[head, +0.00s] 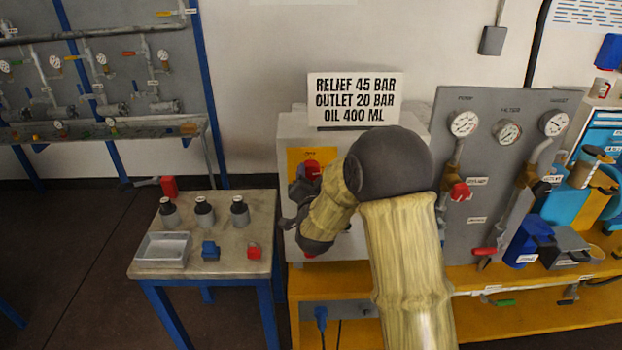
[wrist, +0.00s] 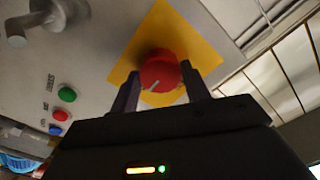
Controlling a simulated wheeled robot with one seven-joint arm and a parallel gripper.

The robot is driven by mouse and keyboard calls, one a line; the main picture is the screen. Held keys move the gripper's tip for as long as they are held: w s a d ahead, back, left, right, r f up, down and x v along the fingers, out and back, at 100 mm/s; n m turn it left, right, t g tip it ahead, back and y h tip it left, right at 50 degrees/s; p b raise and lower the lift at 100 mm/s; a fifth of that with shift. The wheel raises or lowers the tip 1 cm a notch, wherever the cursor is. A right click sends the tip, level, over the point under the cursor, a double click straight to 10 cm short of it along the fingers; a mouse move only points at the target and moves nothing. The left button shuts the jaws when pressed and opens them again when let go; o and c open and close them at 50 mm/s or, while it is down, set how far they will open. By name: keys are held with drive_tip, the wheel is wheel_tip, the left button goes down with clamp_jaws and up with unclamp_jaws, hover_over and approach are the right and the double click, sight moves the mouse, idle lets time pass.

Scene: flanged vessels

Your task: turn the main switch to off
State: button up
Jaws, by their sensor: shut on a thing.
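The main switch is a red rotary knob (wrist: 160,73) on a yellow plate (wrist: 181,31) on a grey cabinet face. A white pointer line shows on the knob. In the wrist view my gripper (wrist: 160,85) has one dark finger on each side of the knob and is shut on it. In the head view a red part of the switch (head: 312,168) shows on the yellow plate, at the upper left of the grey cabinet (head: 290,130). My gripper (head: 302,188) is beside it, and my arm hides much of the cabinet front.
Green and red buttons (wrist: 66,95) and a grey handle (wrist: 30,25) sit on the same panel. A small table (head: 255,205) with bottles, a tray and padlocks stands at left. A gauge panel (head: 490,190) with valves is at right.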

drive_tip(key=shift+f, duration=0.1)
drive_tip(key=n+b, duration=0.3)
drive_tip(key=b, duration=0.1)
drive_tip(key=shift+f+n, duration=0.1)
drive_tip(key=shift+n, duration=0.2)
drive_tip(key=n+b, duration=0.2)
drive_tip(key=n, duration=0.2)
drive_tip(key=shift+n+b, duration=0.3)
drive_tip(key=shift+b, duration=0.1)
drive_tip(key=n+b, duration=0.1)
drive_tip(key=n, duration=0.3)
drive_tip(key=shift+n, duration=0.3)
drive_tip(key=n, duration=0.4)
drive_tip(key=shift+r+n, duration=0.2)
drive_tip(key=shift+n, duration=0.2)
drive_tip(key=shift+d, duration=0.1)
drive_tip(key=o, duration=1)
drive_tip(key=shift+b, duration=0.3)
